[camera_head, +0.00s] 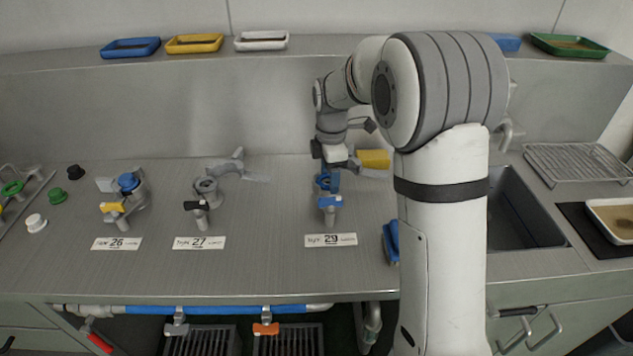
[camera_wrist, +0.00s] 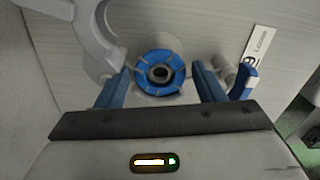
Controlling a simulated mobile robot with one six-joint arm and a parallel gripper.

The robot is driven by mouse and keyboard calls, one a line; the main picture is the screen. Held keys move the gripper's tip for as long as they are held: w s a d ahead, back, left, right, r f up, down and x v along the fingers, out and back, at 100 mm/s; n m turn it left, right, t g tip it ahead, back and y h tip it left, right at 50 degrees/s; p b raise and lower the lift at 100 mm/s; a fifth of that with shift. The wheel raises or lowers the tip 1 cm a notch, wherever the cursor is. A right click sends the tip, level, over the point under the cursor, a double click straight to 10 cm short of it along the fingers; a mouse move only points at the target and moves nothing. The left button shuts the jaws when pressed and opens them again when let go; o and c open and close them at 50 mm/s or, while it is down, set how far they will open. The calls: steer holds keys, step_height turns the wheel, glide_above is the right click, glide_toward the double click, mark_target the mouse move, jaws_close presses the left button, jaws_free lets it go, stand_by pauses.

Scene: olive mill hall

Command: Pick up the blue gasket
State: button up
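The blue gasket (camera_wrist: 143,76), a ring with a dark centre, shows in the wrist view around a round grey fitting at the station labelled 29 (camera_head: 331,240). My gripper (camera_wrist: 161,71) has its two blue fingers apart, one on each side of the ring, with gaps between. In the head view my gripper (camera_head: 328,181) points down over that station, just behind its blue-handled tap (camera_head: 330,202). The ring itself is hard to tell from my blue fingers there. I cannot tell how far the fingertips are above it.
Station 26 has a blue-topped fitting (camera_head: 128,182) and a yellow handle; station 27 has a black-handled tap (camera_head: 197,204). A sink (camera_head: 520,215) lies farther right. Trays line the back shelf.

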steer(key=c, duration=0.7)
